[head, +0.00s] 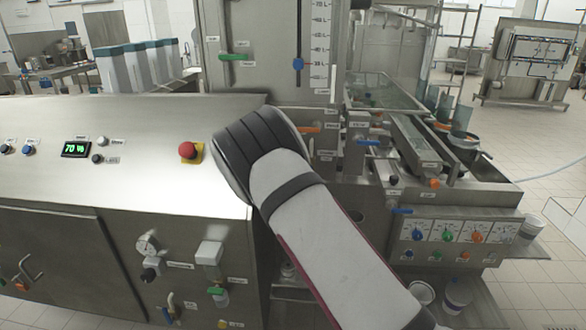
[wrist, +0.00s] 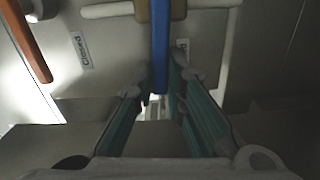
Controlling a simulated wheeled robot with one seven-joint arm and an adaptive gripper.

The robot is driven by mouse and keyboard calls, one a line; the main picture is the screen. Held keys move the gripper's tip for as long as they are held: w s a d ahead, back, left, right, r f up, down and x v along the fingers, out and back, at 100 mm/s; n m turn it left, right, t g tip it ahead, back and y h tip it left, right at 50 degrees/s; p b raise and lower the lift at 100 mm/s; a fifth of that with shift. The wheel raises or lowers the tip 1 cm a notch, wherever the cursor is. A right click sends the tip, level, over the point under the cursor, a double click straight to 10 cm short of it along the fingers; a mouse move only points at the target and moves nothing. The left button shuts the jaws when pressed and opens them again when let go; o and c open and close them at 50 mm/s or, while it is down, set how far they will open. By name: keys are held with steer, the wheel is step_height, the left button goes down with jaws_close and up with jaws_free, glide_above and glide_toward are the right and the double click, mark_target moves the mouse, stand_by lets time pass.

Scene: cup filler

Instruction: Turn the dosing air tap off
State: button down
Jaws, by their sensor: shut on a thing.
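In the wrist view a blue lever handle (wrist: 160,45) comes down from a brass-coloured hub on a pale pipe. My gripper (wrist: 158,84) has its teal-padded fingers on either side of the handle's lower end and is shut on it. The handle points straight down in that picture. A label reading "Closed" (wrist: 83,50) is left of the handle. A second label (wrist: 182,46) to the right is partly hidden by a finger. In the head view my arm hides my gripper and the held handle; no label naming this tap is readable.
An orange lever (wrist: 30,42) hangs to the left in the wrist view. In the head view a red emergency button (head: 188,150) sits on the steel console (head: 130,125) left of my arm. A control box (head: 455,235) with dials and the conveyor trough (head: 420,145) stand right.

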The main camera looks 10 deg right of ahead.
steer(key=shift+d+f+n, duration=0.1)
steer(key=shift+f+n, duration=0.15)
steer(key=shift+n, duration=0.15)
steer(key=shift+f, duration=0.1)
steer(key=c, duration=1.6)
jaws_free()
steer(key=v, duration=1.2)
